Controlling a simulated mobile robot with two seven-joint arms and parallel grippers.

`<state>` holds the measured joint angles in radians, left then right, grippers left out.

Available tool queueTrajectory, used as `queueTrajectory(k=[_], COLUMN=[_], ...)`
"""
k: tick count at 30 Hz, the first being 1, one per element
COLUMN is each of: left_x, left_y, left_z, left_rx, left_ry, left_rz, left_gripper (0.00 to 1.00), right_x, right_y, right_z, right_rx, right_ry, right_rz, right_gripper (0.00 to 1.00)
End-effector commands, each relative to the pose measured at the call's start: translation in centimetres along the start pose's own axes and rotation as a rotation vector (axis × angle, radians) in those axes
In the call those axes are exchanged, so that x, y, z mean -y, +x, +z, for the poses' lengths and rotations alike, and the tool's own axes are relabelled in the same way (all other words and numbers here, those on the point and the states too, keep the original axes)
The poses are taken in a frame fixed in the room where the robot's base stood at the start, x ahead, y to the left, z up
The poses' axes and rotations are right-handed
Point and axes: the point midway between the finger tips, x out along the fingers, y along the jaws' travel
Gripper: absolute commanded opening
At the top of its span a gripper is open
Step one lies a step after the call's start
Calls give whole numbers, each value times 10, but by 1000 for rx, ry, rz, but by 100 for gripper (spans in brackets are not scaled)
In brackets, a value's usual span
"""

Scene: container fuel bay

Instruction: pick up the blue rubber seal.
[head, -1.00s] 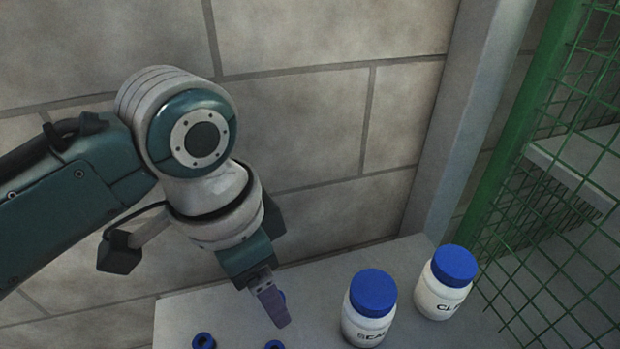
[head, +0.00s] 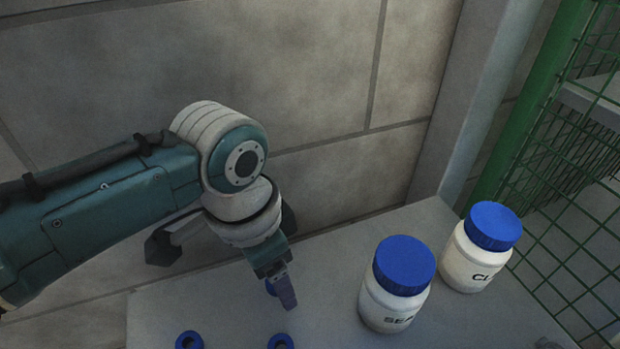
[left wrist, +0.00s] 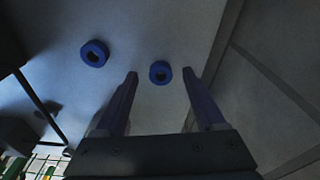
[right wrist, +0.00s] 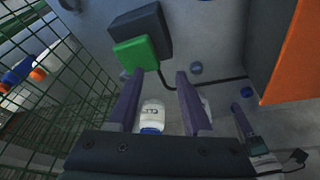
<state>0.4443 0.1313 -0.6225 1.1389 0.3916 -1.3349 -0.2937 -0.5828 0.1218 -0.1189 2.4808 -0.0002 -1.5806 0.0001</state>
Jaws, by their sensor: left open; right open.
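Blue rubber seals, small thick rings, lie on the grey tabletop (head: 215,300). One seal (head: 188,341) is at the lower left in the head view and another (head: 280,341) is at the bottom edge. In the left wrist view, one seal (left wrist: 160,72) shows between the open, empty fingers of my left gripper (left wrist: 160,75). Another seal (left wrist: 94,53) lies left of them. My right gripper (right wrist: 159,76) is open in the right wrist view and is outside the head view.
A white jar with a blue lid (head: 397,284) stands right of my left gripper, with a second jar (head: 480,247) behind it. A block wall (head: 300,80) backs the table. Green mesh (head: 570,180) is at right. The right wrist view shows a green block (right wrist: 136,54) and an orange panel (right wrist: 285,50).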

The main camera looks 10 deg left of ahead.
Motion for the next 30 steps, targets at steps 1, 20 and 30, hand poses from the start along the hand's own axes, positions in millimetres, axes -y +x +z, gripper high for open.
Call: queueTrajectory(k=[1,20,30], left_x=[0,0,0], left_y=[4,3,3], left_z=[0,0,0], left_rx=[0,0,0], left_ry=[0,0,0], left_rz=[0,0,0], left_gripper=[71,25,0], right_x=[0,0,0], right_y=[2,1,1], right_z=[1,-1,-1], right_rx=[0,-2,-3], right_ry=[0,-1,-1], right_rz=[0,-1,-1], right_gripper=[50,50,50])
